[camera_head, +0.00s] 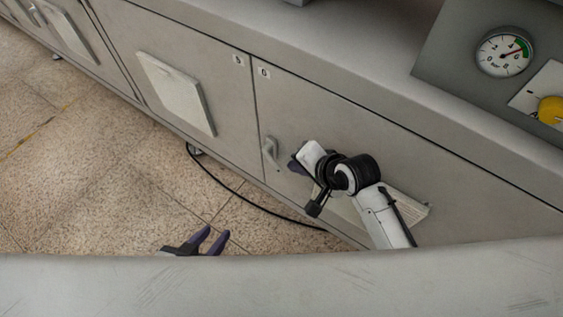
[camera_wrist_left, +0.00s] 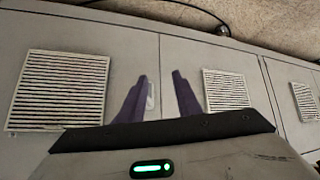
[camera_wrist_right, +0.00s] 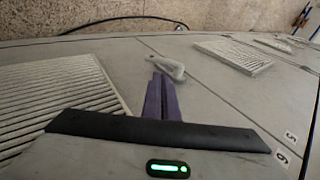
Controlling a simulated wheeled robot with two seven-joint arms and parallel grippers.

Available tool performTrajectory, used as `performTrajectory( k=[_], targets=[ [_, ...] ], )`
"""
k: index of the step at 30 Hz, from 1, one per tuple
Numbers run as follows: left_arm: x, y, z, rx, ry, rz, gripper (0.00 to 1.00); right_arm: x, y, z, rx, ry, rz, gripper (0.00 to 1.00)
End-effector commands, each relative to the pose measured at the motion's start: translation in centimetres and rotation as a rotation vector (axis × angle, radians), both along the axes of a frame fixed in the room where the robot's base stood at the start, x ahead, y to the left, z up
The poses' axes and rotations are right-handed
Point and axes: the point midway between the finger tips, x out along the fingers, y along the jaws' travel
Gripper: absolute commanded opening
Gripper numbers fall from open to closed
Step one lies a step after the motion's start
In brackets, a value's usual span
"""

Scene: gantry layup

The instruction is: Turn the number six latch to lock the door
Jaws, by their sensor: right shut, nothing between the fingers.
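The number six latch (camera_head: 270,149) is a small pale grey handle near the left edge of the door marked 6 (camera_head: 345,150). In the right wrist view the latch (camera_wrist_right: 168,69) lies just beyond my fingertips. My right gripper (camera_head: 296,161) is shut and empty, close to the latch on its right side; I cannot tell whether it touches. Its purple fingers (camera_wrist_right: 160,82) are together in the right wrist view. My left gripper (camera_head: 212,236) is open and empty, low in front of the cabinet. The latch (camera_wrist_left: 150,96) also shows beyond its fingers (camera_wrist_left: 160,76) in the left wrist view.
The door marked 5 (camera_head: 215,85) stands left of door 6 and carries a raised vent panel (camera_head: 177,92). Another vent (camera_head: 405,205) on door 6 is partly behind my right arm. A black cable (camera_head: 240,195) lies on the floor. A pressure gauge (camera_head: 503,53) and yellow knob (camera_head: 552,109) are at upper right.

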Motion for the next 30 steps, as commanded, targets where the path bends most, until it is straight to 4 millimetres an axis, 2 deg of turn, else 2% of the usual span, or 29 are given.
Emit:
performTrajectory(
  k=[1, 6, 13, 19, 30],
  targets=[
    [0.0, -0.1, -0.6, 0.000, -0.001, -0.001, 0.31, 0.7, 0.5, -1.3, -0.001, 0.000, 0.001, 0.00],
    [0.2, -0.3, -1.3, -0.002, -0.005, -0.006, 0.31, 2.5, 1.8, -4.2, -0.001, 0.000, 0.001, 0.00],
    [0.2, -0.3, -2.2, -0.005, -0.006, -0.007, 0.31, 4.5, 3.2, -7.1, -0.001, -0.003, 0.001, 0.00],
    [0.2, -0.3, -2.6, -0.007, -0.005, -0.007, 0.31, 5.2, 3.7, -8.0, -0.001, -0.003, 0.001, 0.00],
    [0.2, -0.3, -2.4, -0.007, -0.007, -0.006, 0.31, 5.2, 3.7, -8.1, 0.000, -0.003, 0.000, 0.00]
  ],
)
